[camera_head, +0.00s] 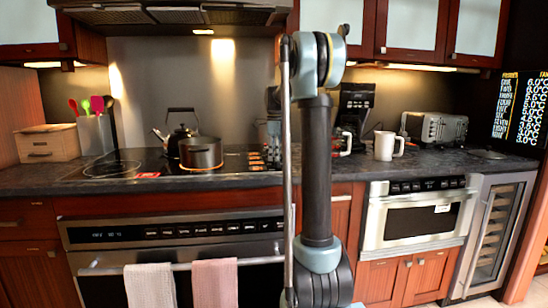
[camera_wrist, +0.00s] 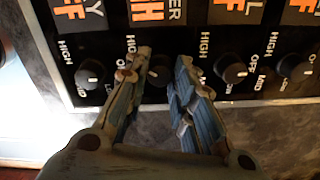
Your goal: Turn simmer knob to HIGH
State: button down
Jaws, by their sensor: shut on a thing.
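In the wrist view a black knob (camera_wrist: 158,74) sits between the two fingertips of my gripper (camera_wrist: 163,64). The fingers are closed around it, one on each side, and partly cover its dial and markings. The white pointer of this knob is hard to make out. In the head view my gripper is hidden behind my arm, near the right side of the black cooktop (camera_head: 135,170).
Other knobs stand close by: one on the left (camera_wrist: 90,73) and two on the right (camera_wrist: 230,68). They carry HIGH, MID, LOW or OFF markings. A pot (camera_head: 201,155) and a kettle (camera_head: 181,130) stand on the cooktop. A white mug (camera_head: 384,146) stands right of my arm.

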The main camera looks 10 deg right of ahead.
jog(key=shift+w, duration=0.15)
jog(key=c, duration=1.3)
grip_release()
jog(key=shift+c, duration=0.2)
notch_tip(320, 180, up, 12)
jog(key=shift+f, duration=0.1)
